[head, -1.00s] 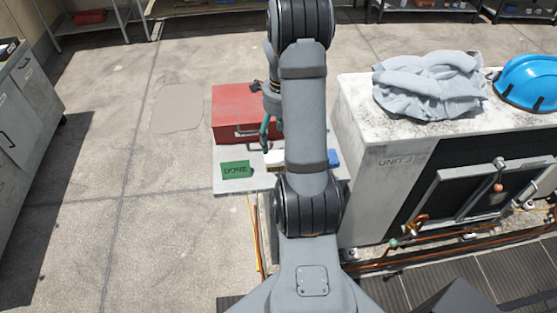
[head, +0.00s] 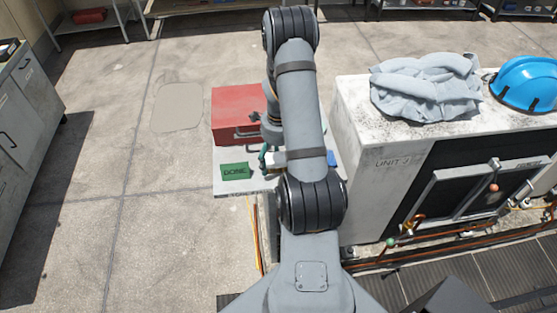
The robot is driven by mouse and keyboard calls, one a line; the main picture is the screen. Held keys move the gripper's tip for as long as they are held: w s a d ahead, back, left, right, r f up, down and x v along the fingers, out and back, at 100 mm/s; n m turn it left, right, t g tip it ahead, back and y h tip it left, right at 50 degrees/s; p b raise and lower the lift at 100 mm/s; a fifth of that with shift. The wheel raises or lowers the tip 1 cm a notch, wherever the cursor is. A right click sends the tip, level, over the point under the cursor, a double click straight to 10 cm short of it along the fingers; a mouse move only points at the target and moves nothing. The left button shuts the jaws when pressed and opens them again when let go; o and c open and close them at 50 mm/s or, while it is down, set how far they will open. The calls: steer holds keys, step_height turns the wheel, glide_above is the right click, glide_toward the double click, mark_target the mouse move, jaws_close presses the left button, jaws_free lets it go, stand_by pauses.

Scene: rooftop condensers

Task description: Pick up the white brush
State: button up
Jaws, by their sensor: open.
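A small white item (head: 270,159), which looks like the white brush, lies on the grey platform (head: 225,190) in front of the red case. Only a small part of it shows, because my arm covers the rest. My gripper (head: 263,166) has teal fingers and is open, low over the platform at the item's left end. I cannot tell whether the fingers touch it or are around it.
A green mat marked DONE (head: 235,171) lies left of the gripper. The red case (head: 238,112) stands just behind. A blue item (head: 331,158) shows right of my arm. The white unit (head: 365,165) with a grey cloth (head: 425,88) and blue helmet (head: 528,85) stands to the right.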

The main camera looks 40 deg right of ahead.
steer(key=shift+c, duration=0.8)
steer(key=c, duration=1.1)
steer(key=shift+c, duration=0.2)
